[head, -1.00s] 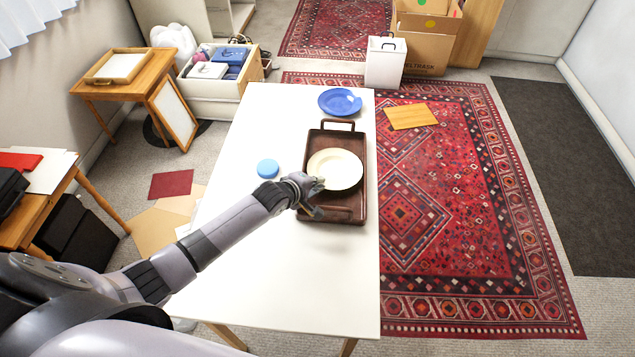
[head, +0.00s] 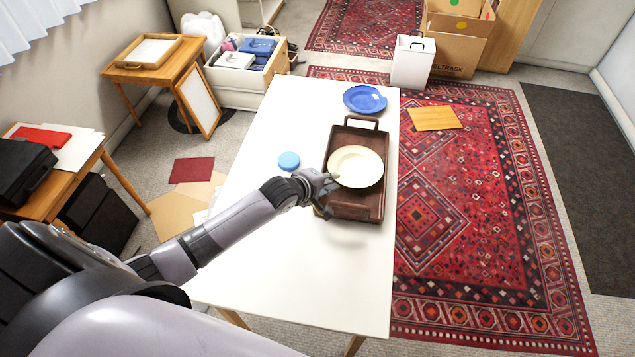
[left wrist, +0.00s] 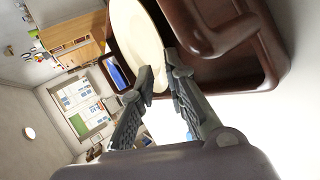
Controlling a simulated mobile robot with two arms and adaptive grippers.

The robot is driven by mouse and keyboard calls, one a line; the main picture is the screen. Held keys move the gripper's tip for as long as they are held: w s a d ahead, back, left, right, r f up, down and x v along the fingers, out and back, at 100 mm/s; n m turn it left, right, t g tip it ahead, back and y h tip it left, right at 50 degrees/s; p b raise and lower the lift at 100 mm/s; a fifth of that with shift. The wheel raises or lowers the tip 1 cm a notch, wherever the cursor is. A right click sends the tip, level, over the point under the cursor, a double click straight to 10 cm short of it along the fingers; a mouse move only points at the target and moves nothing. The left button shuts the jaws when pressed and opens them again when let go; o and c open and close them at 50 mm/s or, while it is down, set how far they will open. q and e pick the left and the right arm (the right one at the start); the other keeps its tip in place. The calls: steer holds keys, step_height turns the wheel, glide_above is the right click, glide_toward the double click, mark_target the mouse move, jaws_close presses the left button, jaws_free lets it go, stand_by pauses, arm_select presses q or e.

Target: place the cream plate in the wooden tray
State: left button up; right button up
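The cream plate (head: 356,167) is over the middle of the brown wooden tray (head: 352,212) in the head view. Its outline is within the tray's rim, but I cannot tell whether it touches the floor of the tray. My left gripper (head: 329,190) is at the plate's left, near edge. In the left wrist view, the fingertips (left wrist: 160,75) are close together on the rim of the plate (left wrist: 136,40). The tray (left wrist: 225,70) shows beside and behind it. My right gripper is not in view.
A blue plate (head: 365,99) lies at the table's far end, and a light-blue round item (head: 289,161) is left of the tray. The white table (head: 300,270) is bare in front. A wooden board (head: 433,118) lies on the rug, right of the table.

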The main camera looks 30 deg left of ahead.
arm_select(q)
steer(key=v, duration=0.8)
steer(key=shift+s, duration=0.15)
